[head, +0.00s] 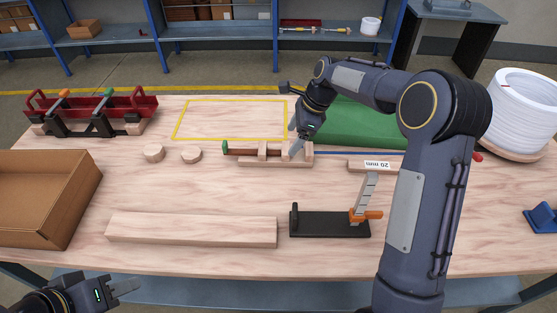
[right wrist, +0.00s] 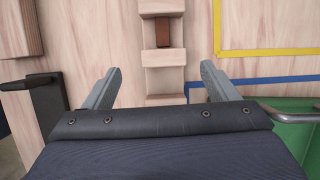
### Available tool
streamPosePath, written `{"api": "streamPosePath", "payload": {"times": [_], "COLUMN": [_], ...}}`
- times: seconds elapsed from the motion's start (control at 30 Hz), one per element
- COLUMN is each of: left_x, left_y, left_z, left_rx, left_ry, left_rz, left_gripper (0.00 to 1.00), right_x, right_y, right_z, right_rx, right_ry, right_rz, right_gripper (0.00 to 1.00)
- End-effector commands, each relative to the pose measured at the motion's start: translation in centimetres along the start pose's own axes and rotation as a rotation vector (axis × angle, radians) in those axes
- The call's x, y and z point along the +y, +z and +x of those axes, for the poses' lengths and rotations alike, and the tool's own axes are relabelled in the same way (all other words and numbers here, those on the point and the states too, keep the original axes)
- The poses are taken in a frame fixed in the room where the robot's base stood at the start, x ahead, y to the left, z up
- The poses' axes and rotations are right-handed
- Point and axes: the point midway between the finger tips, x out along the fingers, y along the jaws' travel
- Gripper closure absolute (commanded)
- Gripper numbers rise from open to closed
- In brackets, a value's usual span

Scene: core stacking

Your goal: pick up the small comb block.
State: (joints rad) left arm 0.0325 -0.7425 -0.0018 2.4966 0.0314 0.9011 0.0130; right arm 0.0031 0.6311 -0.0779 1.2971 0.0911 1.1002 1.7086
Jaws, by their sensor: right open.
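The comb block (head: 262,162) is a pale wooden piece with upright teeth, lying near the table's middle. It also shows in the right wrist view (right wrist: 163,57). My right gripper (head: 296,150) is over its right end, jaws open. In the right wrist view, the two fingers (right wrist: 160,75) stand on either side of the block, with gaps and nothing held. I cannot tell their exact height above the table. My left gripper (head: 125,286) is at the bottom left, far from the block; its jaw opening is unclear.
A reddish-brown bar with a green end (head: 225,147) lies by the comb. A black stand with an orange lever (head: 330,224) and a long wooden beam (head: 190,230) lie in front. A cardboard box (head: 75,215) is left, a red tool rack (head: 90,112) behind. The yellow-outlined area (head: 230,118) is bare.

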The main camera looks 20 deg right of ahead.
Motion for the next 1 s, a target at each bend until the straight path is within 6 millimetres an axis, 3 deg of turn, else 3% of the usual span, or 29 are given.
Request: {"api": "streamPosePath", "payload": {"times": [0.6,0.93,1.0], "left_x": [-0.2,-0.2,-0.2], "left_y": [0.2,0.2,0.2], "left_z": [0.4,0.4,0.4], "left_rx": [0.001,0.0,0.0], "left_ry": [0.0,0.0,0.0], "left_rz": [0.0,0.0,0.0], "left_gripper": [0.64,0.64,0.64], "right_x": [-0.7,-0.7,-0.7], "right_y": [0.7,0.7,0.7], "right_z": [8.0,8.6,8.6], "right_rx": [0.003,0.003,0.003], "right_ry": [0.008,0.006,0.007], "right_rz": [0.037,0.036,0.036], "right_gripper": [0.2,0.2,0.29]}}
